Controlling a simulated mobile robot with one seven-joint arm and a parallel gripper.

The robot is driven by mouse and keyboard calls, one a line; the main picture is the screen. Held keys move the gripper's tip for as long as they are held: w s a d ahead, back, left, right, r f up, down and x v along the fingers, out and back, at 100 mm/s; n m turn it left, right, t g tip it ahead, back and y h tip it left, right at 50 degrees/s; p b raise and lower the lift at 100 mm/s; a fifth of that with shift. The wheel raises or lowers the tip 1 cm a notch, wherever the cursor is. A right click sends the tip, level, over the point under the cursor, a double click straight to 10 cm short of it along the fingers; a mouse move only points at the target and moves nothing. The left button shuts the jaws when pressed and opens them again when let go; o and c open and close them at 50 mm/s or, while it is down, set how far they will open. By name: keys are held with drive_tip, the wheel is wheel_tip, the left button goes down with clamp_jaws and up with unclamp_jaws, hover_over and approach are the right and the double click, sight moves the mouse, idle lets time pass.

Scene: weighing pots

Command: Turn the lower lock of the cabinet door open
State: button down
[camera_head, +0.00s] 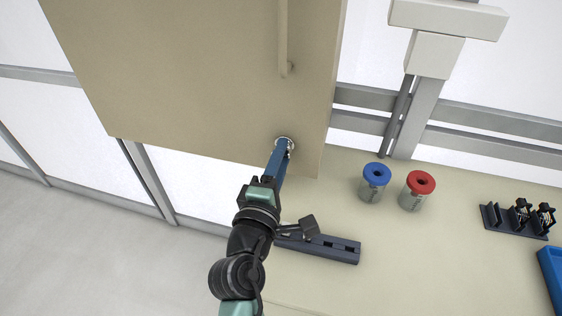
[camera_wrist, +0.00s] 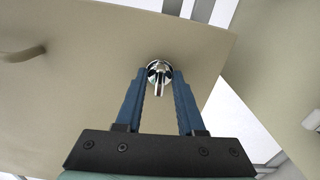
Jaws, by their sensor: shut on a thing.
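The cabinet door (camera_head: 200,70) is a beige panel with a bar handle (camera_head: 283,35). The lower lock (camera_head: 286,142) is a round chrome fitting near the door's bottom edge, partly hidden by my fingers in the head view. In the wrist view the lock (camera_wrist: 159,72) shows its round base and a small lever pointing toward me. My gripper (camera_head: 284,152) reaches up to the lock, and its blue fingers (camera_wrist: 160,88) stand on both sides of the lever, shut on it. The exact contact at the fingertips is hard to see.
On the beige bench right of the door stand a blue-lidded jar (camera_head: 371,188) and a red-lidded jar (camera_head: 415,195). A dark slotted rack (camera_head: 330,248) lies close to my wrist. A black holder (camera_head: 515,222) and a blue tray (camera_head: 551,275) are at the far right.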

drive_tip(key=shift+m+b, duration=0.3)
drive_tip(key=shift+m, duration=0.4)
drive_tip(key=c, duration=0.9)
unclamp_jaws()
drive_tip(key=shift+s, duration=0.1)
drive_tip(key=shift+b+v, duration=0.7)
drive_tip(key=shift+v, duration=5.7)
